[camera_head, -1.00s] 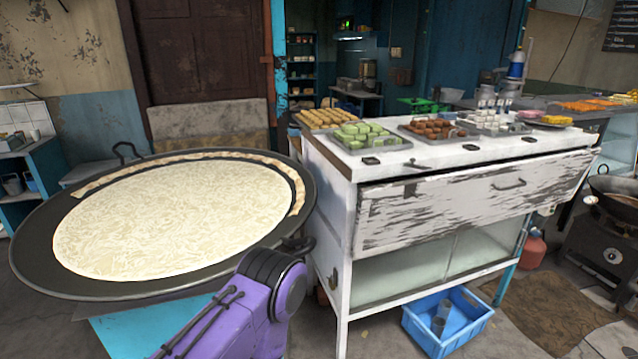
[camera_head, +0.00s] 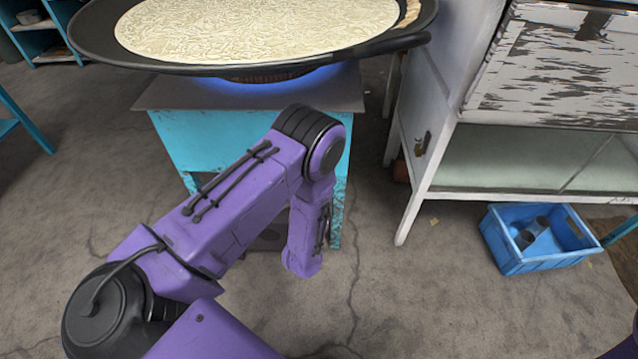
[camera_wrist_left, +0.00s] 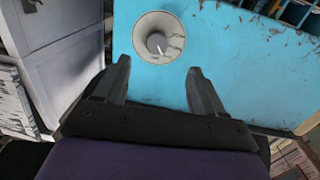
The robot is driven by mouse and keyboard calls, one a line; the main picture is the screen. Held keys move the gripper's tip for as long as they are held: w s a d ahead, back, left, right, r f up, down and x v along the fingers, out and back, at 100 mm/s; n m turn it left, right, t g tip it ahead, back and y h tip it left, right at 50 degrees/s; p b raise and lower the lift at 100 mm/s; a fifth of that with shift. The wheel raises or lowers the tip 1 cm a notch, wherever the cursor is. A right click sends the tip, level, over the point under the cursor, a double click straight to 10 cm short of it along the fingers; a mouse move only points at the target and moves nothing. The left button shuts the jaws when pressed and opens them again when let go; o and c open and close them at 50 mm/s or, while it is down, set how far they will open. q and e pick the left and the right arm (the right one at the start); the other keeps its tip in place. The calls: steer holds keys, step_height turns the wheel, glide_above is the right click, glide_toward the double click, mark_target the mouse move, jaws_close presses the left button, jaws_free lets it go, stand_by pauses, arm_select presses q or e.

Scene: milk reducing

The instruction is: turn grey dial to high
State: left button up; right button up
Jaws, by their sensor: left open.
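The grey dial (camera_wrist_left: 158,42) is a round knob with a pale ring around it, on the front of a blue stand. A light pointer mark on the knob points down and slightly right in the left wrist view. My left gripper (camera_wrist_left: 158,70) is open, with its two dark fingers apart and nothing between them. The dial shows just beyond the fingertips, roughly centred between them; contact is not visible. In the head view, the blue stand (camera_head: 205,140) is below the pan, partly covered by my purple left arm. The dial does not show there. My right gripper is not in view.
A large black pan (camera_head: 385,42) with a pale milk layer sits over a blue flame on the stand. A white cabinet (camera_head: 425,170) stands to the right. A blue crate (camera_head: 515,260) with cups is on the floor. Open floor lies in front.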

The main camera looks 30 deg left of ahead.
arm_select(q)
steer(key=x, duration=1)
steer(key=shift+w+r, duration=0.4)
steer(key=shift+w, duration=0.05)
steer(key=c, duration=1.1)
steer(key=shift+o, duration=0.2)
